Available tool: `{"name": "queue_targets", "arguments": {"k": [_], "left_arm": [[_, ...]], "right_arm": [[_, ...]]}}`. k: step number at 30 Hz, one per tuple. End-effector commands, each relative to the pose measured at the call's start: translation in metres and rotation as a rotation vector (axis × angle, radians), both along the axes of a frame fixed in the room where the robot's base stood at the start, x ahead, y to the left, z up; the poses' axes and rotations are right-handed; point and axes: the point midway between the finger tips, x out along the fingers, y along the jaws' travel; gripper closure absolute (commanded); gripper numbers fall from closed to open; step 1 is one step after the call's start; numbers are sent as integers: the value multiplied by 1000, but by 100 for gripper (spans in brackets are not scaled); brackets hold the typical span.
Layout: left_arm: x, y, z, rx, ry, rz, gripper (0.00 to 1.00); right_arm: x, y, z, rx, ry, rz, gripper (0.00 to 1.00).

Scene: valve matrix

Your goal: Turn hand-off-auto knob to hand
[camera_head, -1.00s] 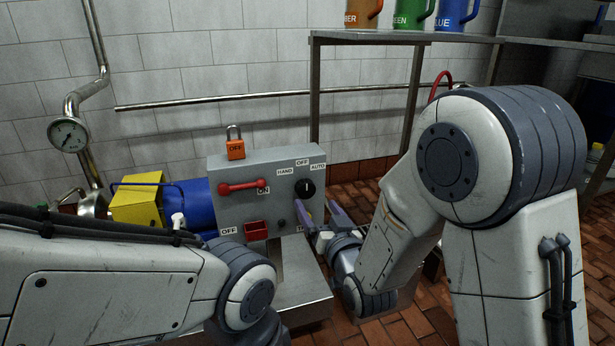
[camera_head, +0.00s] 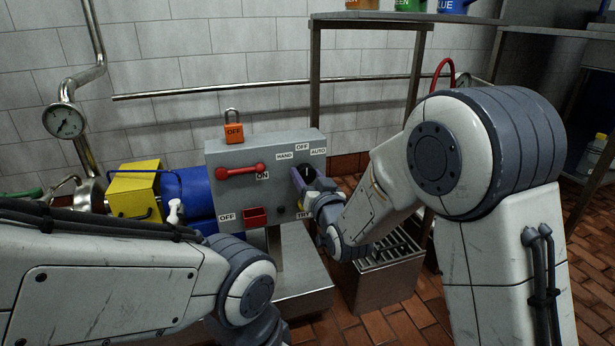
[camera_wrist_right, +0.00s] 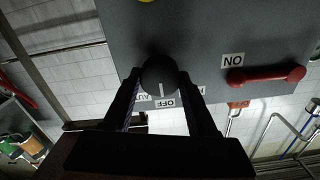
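The black round hand-off-auto knob (camera_head: 308,172) is on the upper right of the grey control box (camera_head: 225,192). HAND (camera_head: 285,156), OFF (camera_head: 302,147) and AUTO (camera_head: 318,152) labels sit around it. In the right wrist view, which is upside down, the white mark on the knob (camera_wrist_right: 160,77) points at the OFF label (camera_wrist_right: 165,103). My right gripper (camera_head: 304,180) is at the knob, its fingers open on either side of it in the wrist view (camera_wrist_right: 160,80). I cannot tell whether they touch it. My left gripper is out of view; only its arm shows.
A red lever handle (camera_head: 240,172) by the ON label and a red switch (camera_head: 255,217) are on the same panel. An orange padlock (camera_head: 234,131) stands on the box. A metal shelf frame (camera_head: 316,100) rises behind. A grated metal bin (camera_head: 375,290) stands on the floor at right.

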Motion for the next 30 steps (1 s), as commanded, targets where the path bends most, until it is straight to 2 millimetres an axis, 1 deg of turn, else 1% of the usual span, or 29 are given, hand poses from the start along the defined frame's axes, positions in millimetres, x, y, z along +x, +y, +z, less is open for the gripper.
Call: {"name": "queue_targets", "arguments": {"k": [8, 14, 20, 30], "left_arm": [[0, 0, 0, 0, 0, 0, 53], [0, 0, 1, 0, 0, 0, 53], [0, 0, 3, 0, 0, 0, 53], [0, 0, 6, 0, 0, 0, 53]], "right_arm": [[0, 0, 0, -18, -6, 1, 97], [-1, 1, 0, -98, -32, 2, 97], [-1, 1, 0, -242, -79, 2, 97], [-1, 3, 0, -531, -173, 2, 97]]}}
